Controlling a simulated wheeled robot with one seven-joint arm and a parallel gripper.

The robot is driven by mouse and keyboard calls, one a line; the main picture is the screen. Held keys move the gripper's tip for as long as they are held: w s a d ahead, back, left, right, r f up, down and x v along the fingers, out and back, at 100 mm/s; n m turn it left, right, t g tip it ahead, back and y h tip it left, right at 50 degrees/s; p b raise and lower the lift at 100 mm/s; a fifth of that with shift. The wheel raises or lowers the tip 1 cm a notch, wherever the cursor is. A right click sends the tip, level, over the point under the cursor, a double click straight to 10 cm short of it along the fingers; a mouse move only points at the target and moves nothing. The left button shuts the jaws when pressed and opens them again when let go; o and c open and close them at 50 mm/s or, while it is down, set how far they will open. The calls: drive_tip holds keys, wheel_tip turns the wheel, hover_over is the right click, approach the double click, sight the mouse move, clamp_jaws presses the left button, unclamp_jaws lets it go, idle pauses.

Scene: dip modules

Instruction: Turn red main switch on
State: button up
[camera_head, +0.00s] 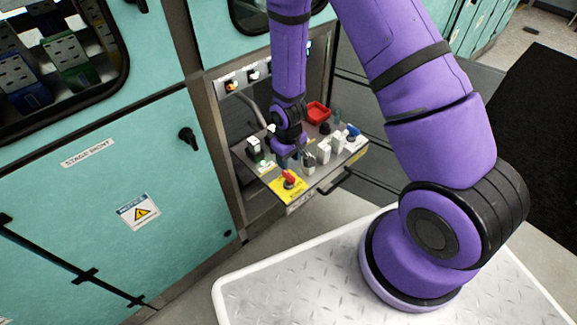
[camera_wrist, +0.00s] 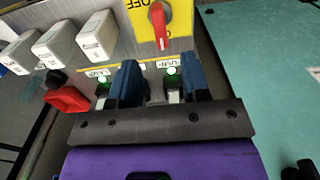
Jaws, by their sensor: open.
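The red main switch (camera_head: 289,180) sits on a yellow plate (camera_head: 279,190) at the front corner of the pull-out panel. In the wrist view the red switch handle (camera_wrist: 157,27) stands on the yellow plate (camera_wrist: 137,25), which bears the word OFF, seen upside down. My gripper (camera_wrist: 150,82) is open, with its two blue fingers apart and nothing between them. The fingertips are short of the red handle and do not touch it. In the head view my gripper (camera_head: 292,161) hangs low over the panel, behind the switch.
White modules (camera_wrist: 97,36) stand in a row beside the switch. Two green lights (camera_wrist: 102,78) glow near my fingers. A red tray (camera_head: 318,112) lies at the panel's back. A teal cabinet (camera_head: 125,190) borders the panel on the left.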

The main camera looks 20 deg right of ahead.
drive_tip(key=shift+r, duration=1.25)
drive_tip(key=s+d+r+m+t, duration=0.1)
drive_tip(key=d+r, duration=0.1)
drive_tip(key=r, duration=1.2)
drive_tip(key=s+d+r+m+t, duration=0.1)
drive_tip(key=d+r+t, duration=0.1)
drive_tip(key=r, duration=1.1)
drive_tip(key=s+d+r+m+t, duration=0.1)
drive_tip(key=s+d+r+t, duration=0.1)
drive_tip(key=s+r, duration=1.5)
drive_tip(key=shift+s+d+r+m, duration=0.3)
drive_tip(key=shift+s+d+m, duration=0.15)
drive_tip(key=shift+s, duration=0.5)
